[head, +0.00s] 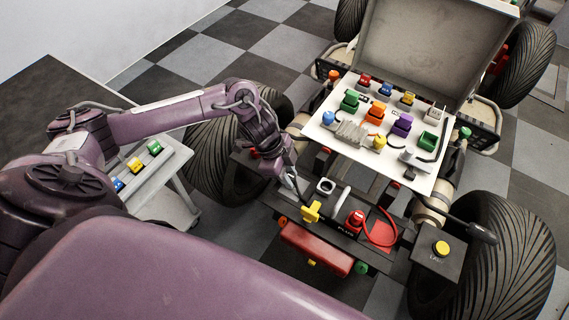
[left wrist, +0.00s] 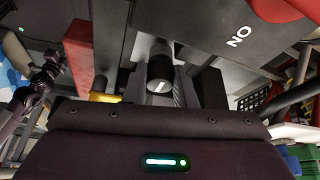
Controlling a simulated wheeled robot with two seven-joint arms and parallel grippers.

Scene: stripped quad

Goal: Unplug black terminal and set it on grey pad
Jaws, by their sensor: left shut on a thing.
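My left gripper (head: 291,180) reaches down over the near left part of the vehicle's open frame. In the left wrist view its dark fingers (left wrist: 158,78) are shut around a black cylindrical piece (left wrist: 160,70) with a white mark, which looks like the black terminal. Whether its lower end is still seated is hidden. A red terminal (head: 356,218) with a looped red cable stands to the right on the dark deck. A red pad (head: 383,233) lies beside it. I cannot clearly pick out a grey pad. My right gripper is not in view.
A yellow knob (head: 311,211) stands just in front of the left gripper. A white board (head: 342,156) with several coloured connectors lies behind. A yellow button box (head: 438,258) is at right. Large tyres (head: 503,255) flank the frame. A side table (head: 160,182) stands left.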

